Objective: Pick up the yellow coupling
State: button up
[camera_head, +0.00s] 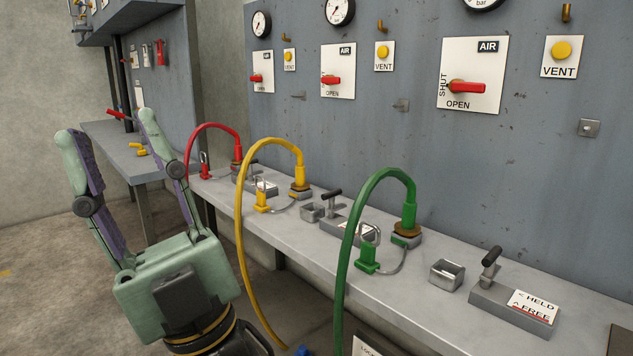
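The yellow coupling (300,177) is a short upright cylinder at the end of a yellow hose (240,215). It stands on a small brown-and-grey base on the bench. The hose arches from its top to the left and hangs down in front of the bench edge. A yellow block with a metal loop (261,202) sits left of the coupling, with a thin grey cable near it. My gripper (107,126) is at the left, in front of the bench and well apart from the coupling. Its two fingers point up, are spread wide and hold nothing.
A red hose (213,126) and a green hose (352,230) arch on either side of the yellow one. The grey bench (420,300) also bears clamps with black handles (490,258) and an open metal box (446,274). The panel behind carries gauges and red levers (467,87).

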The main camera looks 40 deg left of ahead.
aim_at(299, 185)
jog(key=i+j+z, duration=0.15)
jog(key=j, duration=0.45)
jog(key=j+z, duration=0.1)
jog(key=j, duration=0.55)
jog(key=i+j, duration=0.1)
jog(key=j, duration=0.65)
jog(key=i+j, duration=0.1)
jog(key=j, duration=0.6)
jog(key=i+j, duration=0.1)
jog(key=j, duration=0.65)
jog(key=i, duration=0.95)
jog(key=l+z, duration=0.05)
